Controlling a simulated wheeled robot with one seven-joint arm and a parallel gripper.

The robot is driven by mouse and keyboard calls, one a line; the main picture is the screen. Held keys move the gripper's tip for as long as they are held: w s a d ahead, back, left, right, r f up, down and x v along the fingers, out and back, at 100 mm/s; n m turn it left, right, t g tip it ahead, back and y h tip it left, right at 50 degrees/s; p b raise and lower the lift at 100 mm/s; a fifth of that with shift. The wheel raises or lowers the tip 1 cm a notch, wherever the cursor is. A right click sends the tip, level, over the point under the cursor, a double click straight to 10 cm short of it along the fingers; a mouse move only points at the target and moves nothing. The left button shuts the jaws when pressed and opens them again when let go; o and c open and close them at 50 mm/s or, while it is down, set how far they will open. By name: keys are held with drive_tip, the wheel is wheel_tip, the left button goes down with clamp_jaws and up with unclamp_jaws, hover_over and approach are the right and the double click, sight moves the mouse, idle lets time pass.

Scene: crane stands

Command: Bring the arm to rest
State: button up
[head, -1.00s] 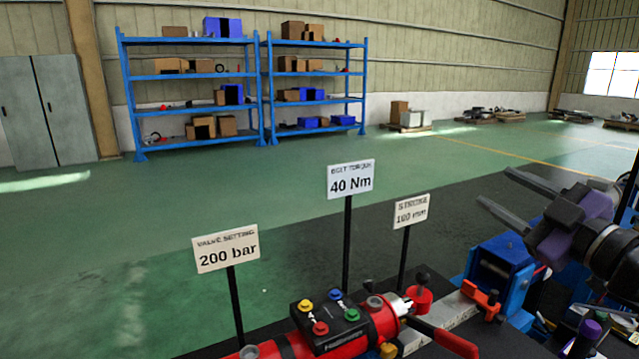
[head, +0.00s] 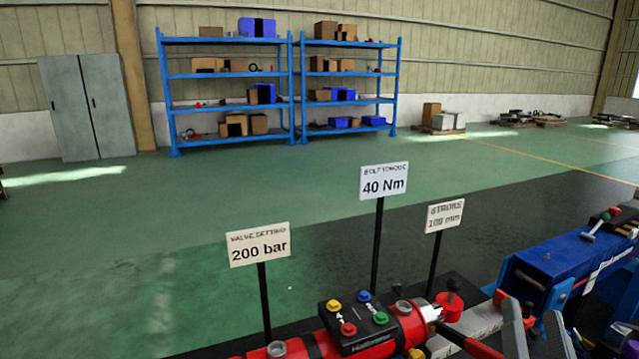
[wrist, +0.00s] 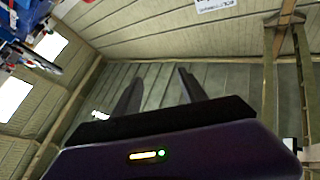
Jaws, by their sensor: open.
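My gripper (head: 533,312) is low at the bottom right of the head view, with its two grey fingers pointing up and spread apart. Its purple body is mostly cut off by the lower edge. In the wrist view my gripper (wrist: 160,76) shows two dark fingers apart with nothing between them. Behind them are the wall and roof panels. The fingers appear in front of the bench edge, between the red hydraulic tool (head: 375,335) and the blue machine (head: 570,262). I cannot tell whether they touch anything.
Signs on posts read 200 bar (head: 258,246), 40 Nm (head: 384,181) and 100 mm (head: 444,215). A red knob (head: 449,304) stands close left of the fingers. Blue shelves (head: 228,140) and a grey cabinet (head: 88,108) stand far back. The green floor (head: 190,225) between is clear.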

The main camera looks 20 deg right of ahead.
drive_tip(key=s+a+f+n+g+y, duration=0.4)
drive_tip(key=s+a+f+n+y, duration=0.6)
drive_tip(key=s+a+f, duration=0.7)
drive_tip(key=s+f+y, duration=0.2)
drive_tip(key=s+f, duration=0.1)
drive_tip(key=s, duration=0.1)
drive_tip(key=shift+s+a+f, duration=0.15)
drive_tip(key=shift+f, duration=0.1)
drive_tip(key=shift+n, duration=0.3)
idle(0.6)
